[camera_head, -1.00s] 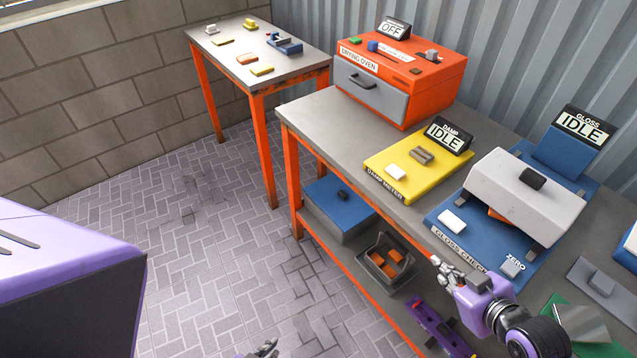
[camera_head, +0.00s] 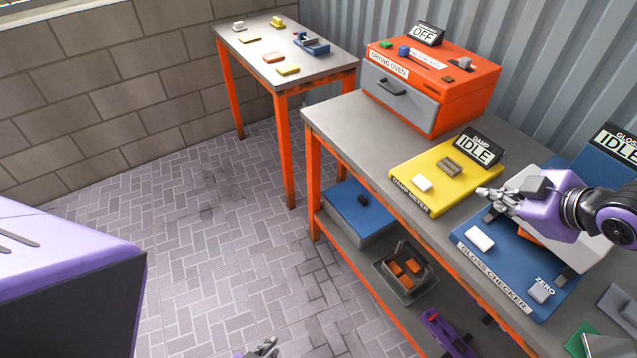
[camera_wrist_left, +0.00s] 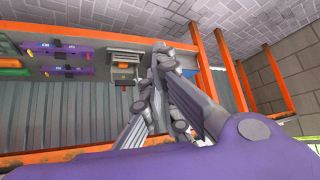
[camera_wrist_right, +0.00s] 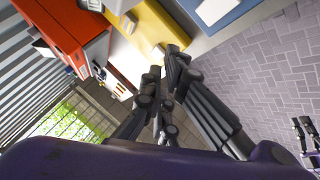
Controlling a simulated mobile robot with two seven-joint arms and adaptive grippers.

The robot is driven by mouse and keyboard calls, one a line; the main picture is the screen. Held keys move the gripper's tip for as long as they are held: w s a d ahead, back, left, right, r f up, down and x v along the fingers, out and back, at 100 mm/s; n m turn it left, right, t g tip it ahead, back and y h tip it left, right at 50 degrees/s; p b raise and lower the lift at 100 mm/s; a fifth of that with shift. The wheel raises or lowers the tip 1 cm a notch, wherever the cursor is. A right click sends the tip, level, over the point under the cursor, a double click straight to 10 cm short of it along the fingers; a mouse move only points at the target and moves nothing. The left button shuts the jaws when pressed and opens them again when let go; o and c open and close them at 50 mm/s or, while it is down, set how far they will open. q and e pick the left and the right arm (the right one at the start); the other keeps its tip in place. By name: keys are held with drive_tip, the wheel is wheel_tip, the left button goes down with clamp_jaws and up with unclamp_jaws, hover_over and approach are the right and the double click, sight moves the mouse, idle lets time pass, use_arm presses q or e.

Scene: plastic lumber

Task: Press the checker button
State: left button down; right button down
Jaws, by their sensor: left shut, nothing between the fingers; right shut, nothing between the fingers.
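The blue gloss checker (camera_head: 490,262) stands on the bench at the right, labelled GLOSS CHECKER on its front edge. It has a white button (camera_head: 480,238) at its left front and a grey ZERO button (camera_head: 541,290). Its display (camera_head: 621,146) reads IDLE. My right gripper (camera_head: 484,193) is shut and empty, above the checker's back left corner, behind the white button and apart from it. My right arm hides part of the checker's light grey lid. In the right wrist view the shut fingers (camera_wrist_right: 163,64) show. My left gripper (camera_head: 266,349) is shut, low at the bottom edge, far from the checker.
The yellow damp meter (camera_head: 455,198) with its own white button (camera_head: 422,183) is left of the checker. The orange drying oven (camera_head: 455,93), display OFF, is behind. The lower shelf holds a blue box (camera_head: 352,216) and a dark bin (camera_head: 388,287).

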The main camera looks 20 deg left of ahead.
sight(473, 238)
drive_tip(key=shift+f, duration=0.1)
